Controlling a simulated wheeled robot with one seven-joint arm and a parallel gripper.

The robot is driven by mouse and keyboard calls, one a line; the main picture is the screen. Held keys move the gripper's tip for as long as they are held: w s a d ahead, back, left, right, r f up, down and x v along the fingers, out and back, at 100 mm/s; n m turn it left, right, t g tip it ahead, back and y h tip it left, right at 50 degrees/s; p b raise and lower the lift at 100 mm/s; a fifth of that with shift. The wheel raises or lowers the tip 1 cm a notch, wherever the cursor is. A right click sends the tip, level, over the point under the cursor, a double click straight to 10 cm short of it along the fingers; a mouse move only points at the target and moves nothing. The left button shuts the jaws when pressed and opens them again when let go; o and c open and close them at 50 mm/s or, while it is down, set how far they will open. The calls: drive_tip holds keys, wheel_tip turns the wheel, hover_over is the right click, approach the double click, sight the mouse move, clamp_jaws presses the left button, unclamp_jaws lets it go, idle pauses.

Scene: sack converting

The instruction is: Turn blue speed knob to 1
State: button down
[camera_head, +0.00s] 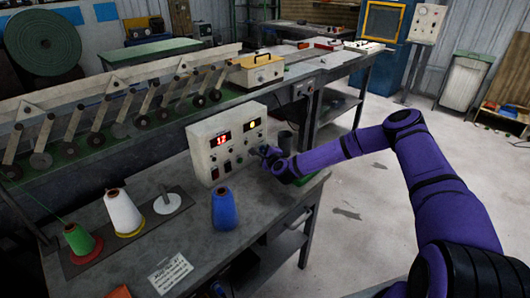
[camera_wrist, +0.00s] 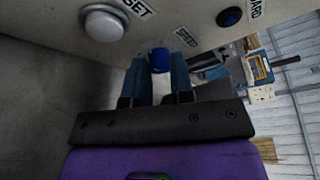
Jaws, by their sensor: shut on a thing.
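The blue speed knob (camera_wrist: 159,60) shows in the wrist view at the lower edge of a pale panel, beside a label that seems to read SPEED. My gripper (camera_wrist: 160,78) is shut on it, with one blue-grey finger on each side. In the head view my gripper (camera_head: 269,154) is at the right side of the white control box (camera_head: 205,150), and the knob is hidden behind it. The box has a red display (camera_head: 224,139) that seems to read 1 and another digit. The number the knob points to cannot be read.
A blue cone (camera_head: 224,209), a white cone (camera_head: 123,213) and a green cone (camera_head: 78,239) stand on the bench.

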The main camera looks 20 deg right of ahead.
drive_tip(key=shift+f+n+t, duration=0.1)
drive_tip(key=shift+n+t, duration=0.2)
drive_tip(key=shift+n, duration=0.4)
drive_tip(key=c, duration=1)
unclamp_jaws()
drive_tip(key=shift+s, duration=0.15)
drive_tip(key=s, duration=0.3)
drive_tip(key=s+d, duration=0.1)
drive_tip(key=s, duration=0.3)
drive_tip(key=s+r, duration=0.1)
drive_tip(key=s, duration=0.2)
drive_tip(key=shift+s+d, duration=0.2)
